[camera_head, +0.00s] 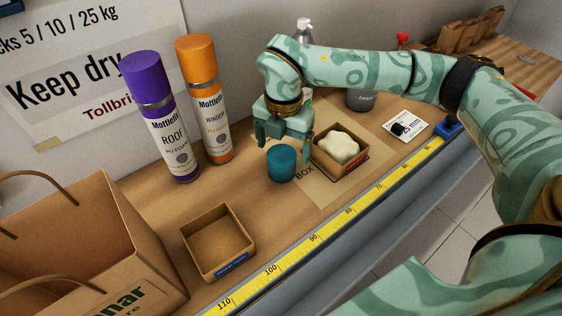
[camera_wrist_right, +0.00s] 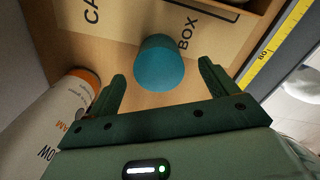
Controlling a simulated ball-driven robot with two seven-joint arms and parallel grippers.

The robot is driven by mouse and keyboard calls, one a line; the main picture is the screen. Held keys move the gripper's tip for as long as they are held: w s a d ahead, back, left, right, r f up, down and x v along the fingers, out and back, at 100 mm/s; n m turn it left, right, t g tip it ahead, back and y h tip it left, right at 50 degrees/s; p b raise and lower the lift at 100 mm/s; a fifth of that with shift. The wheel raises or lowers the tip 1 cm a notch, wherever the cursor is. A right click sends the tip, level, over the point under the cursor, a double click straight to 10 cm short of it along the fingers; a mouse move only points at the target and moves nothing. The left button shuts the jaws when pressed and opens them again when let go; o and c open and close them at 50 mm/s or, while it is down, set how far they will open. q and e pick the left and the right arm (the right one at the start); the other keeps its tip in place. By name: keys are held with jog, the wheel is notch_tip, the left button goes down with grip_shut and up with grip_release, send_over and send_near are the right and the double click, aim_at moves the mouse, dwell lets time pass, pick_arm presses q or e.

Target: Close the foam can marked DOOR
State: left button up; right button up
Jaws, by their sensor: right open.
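A teal cap (camera_head: 282,163) stands on the wooden bench, beside the mat lettered BOX. My right gripper (camera_head: 282,141) is open just above and behind it, fingers pointing down. In the right wrist view the cap (camera_wrist_right: 160,66) lies between and beyond the open fingertips (camera_wrist_right: 163,72), and nothing is gripped. Behind my right arm a can with a bare silver top (camera_head: 304,30) shows partly; its label is hidden, so I cannot tell whether it reads DOOR. A purple-capped can (camera_head: 170,130) reads ROOF and an orange-capped can (camera_head: 210,115) reads WINDOW. My left gripper is out of view.
An open box (camera_head: 365,158) with a pale lump (camera_head: 341,147) stands on the mat (camera_head: 312,192). An empty box (camera_head: 187,240) and a paper bag (camera_head: 80,240) are at front left. A yellow tape measure (camera_head: 290,259) runs along the front edge. A dark cup (camera_head: 360,100) stands behind.

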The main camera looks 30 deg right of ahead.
aim_at(281, 155)
jog(key=f, duration=0.1)
jog(key=f+b, duration=0.1)
jog(key=f, duration=0.1)
jog(key=f+b, duration=0.1)
jog(key=f, duration=0.1)
jog(key=shift+a+f, duration=0.15)
jog(key=shift+a, duration=0.15)
jog(key=c, duration=1.1)
